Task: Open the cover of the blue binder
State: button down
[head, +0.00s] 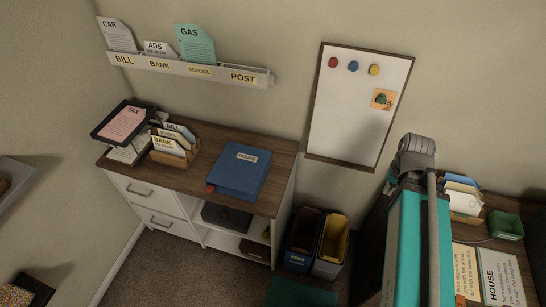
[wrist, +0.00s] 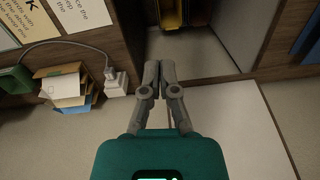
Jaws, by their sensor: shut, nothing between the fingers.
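The blue binder (head: 240,171) lies flat on the wooden top of the white cabinet in the head view. Its cover is closed, with a white HOUSE label on it and a small red tab at its front left corner. My gripper (wrist: 159,92) shows in the wrist view with its grey fingers together and nothing between them. It is well away from the binder. In the head view my teal arm stands at the right and the fingertips cannot be made out. The wrist view does not clearly show the binder.
The cabinet top (head: 283,157) also holds a wooden file box (head: 168,159) and a dark tray with a TAX sheet (head: 124,124), left of the binder. A whiteboard (head: 345,130) hangs on the wall. Bins (head: 303,235) stand on the floor right of the cabinet.

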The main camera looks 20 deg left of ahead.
jog(key=w+a+f+m+y+b, duration=0.4)
jog(key=a+f+m+b, duration=0.1)
jog(key=a+b, duration=0.5)
jog(key=w+a+f+m+y+b, duration=0.5)
jog(key=a+f+b, duration=0.3)
jog(key=a+b, duration=0.3)
jog(key=w+a+f+m+y+b, duration=0.4)
jog(key=a+f+m+b, duration=0.3)
jog(key=a+b, duration=0.4)
jog(key=shift+w+a+y, duration=0.3)
jog(key=shift+a+y, duration=0.1)
jog(key=shift+a, duration=0.55)
jog(key=shift+f, duration=0.1)
jog(key=shift+b+x, duration=1.55)
jog(key=shift+x, duration=3.45)
jog(key=shift+d+p, duration=0.2)
jog(key=shift+p, duration=0.1)
